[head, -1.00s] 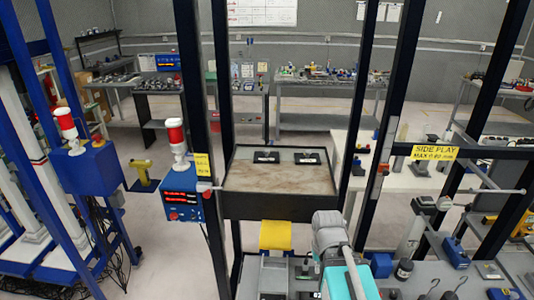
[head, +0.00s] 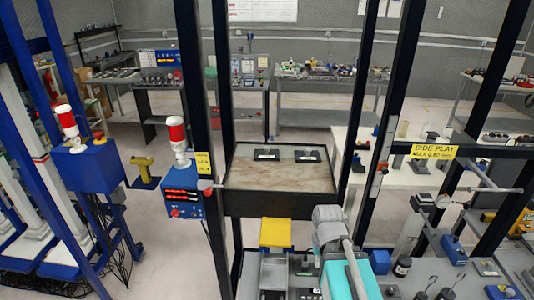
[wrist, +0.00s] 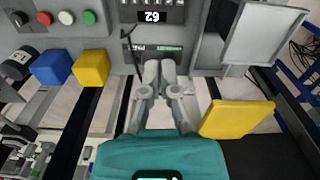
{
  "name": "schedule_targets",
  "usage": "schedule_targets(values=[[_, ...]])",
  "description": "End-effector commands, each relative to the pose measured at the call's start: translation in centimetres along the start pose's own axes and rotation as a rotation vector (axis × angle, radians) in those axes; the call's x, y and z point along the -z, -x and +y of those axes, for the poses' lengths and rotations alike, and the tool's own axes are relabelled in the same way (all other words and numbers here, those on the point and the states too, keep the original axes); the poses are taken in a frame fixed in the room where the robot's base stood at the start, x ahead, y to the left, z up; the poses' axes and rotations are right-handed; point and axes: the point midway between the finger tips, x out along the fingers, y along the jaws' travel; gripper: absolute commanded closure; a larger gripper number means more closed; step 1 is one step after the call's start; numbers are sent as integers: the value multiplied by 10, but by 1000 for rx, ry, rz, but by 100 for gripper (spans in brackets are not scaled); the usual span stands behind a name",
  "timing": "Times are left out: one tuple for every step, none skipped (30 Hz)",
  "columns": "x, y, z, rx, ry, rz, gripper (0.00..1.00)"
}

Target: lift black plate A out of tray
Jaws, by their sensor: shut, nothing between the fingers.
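Two small black plates with pale labels lie side by side at the back of a dark-walled tray (head: 282,204) in the head view. One is the left black plate (head: 267,154) and the other the right black plate (head: 307,155). The labels are too small to read, so I cannot tell which is A. My gripper (wrist: 160,68) shows in the wrist view with its fingers together and empty, above a bench with a grey instrument. Its fingertips are not clear in the head view, where my arm stands in front of the tray. The wrist view shows no black plate.
Dark upright posts (head: 362,100) flank the tray. A yellow-topped piece (head: 276,233) stands before it. A blue box with a red-and-white lamp (head: 181,192) is at left. The wrist view shows a yellow cube (wrist: 91,68), a blue cube (wrist: 51,67) and a display panel (wrist: 152,14).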

Motion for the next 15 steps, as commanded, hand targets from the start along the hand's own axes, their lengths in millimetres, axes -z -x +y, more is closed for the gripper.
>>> schedule_targets(values=[[0, 14, 0, 0, 0, 0, 100], [0, 18, 0, 0, 0, 0, 100], [0, 24, 0, 0, 0, 0, 100], [0, 29, 0, 0, 0, 0, 100], [0, 33, 0, 0, 0, 0, 100], [0, 39, 0, 0, -1, 0, 100], [0, 43, 0, 0, -1, 0, 100], [0, 47, 0, 0, -1, 0, 100], [0, 52, 0, 0, -1, 0, 100], [0, 55, 0, 0, -1, 0, 100], [0, 57, 0, 0, -1, 0, 100], [0, 60, 0, 0, -1, 0, 100], [0, 62, 0, 0, -1, 0, 100], [0, 63, 0, 0, -1, 0, 100], [0, 64, 1, 0, -1, 0, 100]])
